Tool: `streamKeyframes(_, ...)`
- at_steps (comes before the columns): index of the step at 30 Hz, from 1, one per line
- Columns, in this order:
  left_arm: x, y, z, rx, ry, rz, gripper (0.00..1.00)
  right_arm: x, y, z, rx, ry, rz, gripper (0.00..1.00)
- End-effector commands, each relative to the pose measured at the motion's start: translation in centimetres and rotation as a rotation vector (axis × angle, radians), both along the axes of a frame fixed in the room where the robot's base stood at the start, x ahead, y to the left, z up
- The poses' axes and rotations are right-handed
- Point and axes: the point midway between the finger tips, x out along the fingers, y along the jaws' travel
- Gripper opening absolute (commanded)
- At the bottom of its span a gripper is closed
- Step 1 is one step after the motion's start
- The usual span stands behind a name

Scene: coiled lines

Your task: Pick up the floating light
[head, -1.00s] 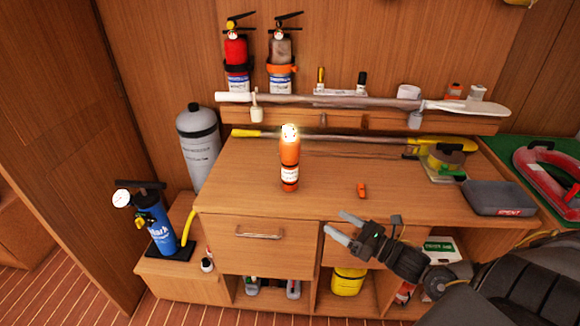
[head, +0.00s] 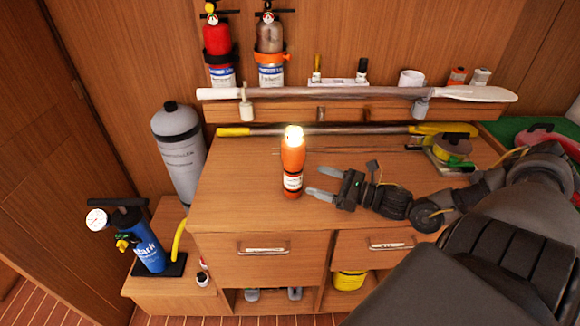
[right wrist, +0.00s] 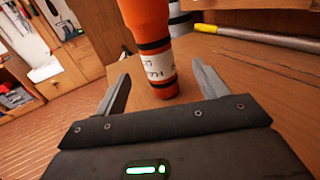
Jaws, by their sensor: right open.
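The floating light (head: 292,165) is an orange cylinder with a white label, black bands and a glowing top. It stands upright on the wooden desk top (head: 240,190). My right gripper (head: 316,183) is open and empty just right of the light, its fingers pointing at the lower half. In the right wrist view, the floating light (right wrist: 150,45) stands ahead, beyond the two spread fingers (right wrist: 160,85), with its top cut off. My left gripper is not in view.
A grey gas cylinder (head: 180,155) and a blue pump (head: 147,245) stand left of the desk. Behind the light lie a yellow-ended pole (head: 235,131) and a shelf with a paddle (head: 300,94). The desk left of the light is clear.

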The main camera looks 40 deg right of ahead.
Motion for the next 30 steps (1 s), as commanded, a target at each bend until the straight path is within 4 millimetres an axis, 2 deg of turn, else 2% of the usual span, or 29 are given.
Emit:
streamKeyframes(6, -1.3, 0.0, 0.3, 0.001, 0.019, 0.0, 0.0, 3.0, 1.5, 0.3, 0.003, -0.008, -0.001, 0.72)
streamKeyframes(11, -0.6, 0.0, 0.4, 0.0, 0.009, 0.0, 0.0, 4.2, 2.1, 0.1, 0.001, -0.005, -0.001, 0.72)
streamKeyframes(17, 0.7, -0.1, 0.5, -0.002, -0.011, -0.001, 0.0, 4.5, 2.3, 0.0, 0.001, -0.002, -0.001, 0.72)
streamKeyframes(30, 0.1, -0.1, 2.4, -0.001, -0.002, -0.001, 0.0, 8.7, 4.8, -0.4, 0.002, -0.004, -0.003, 0.72)
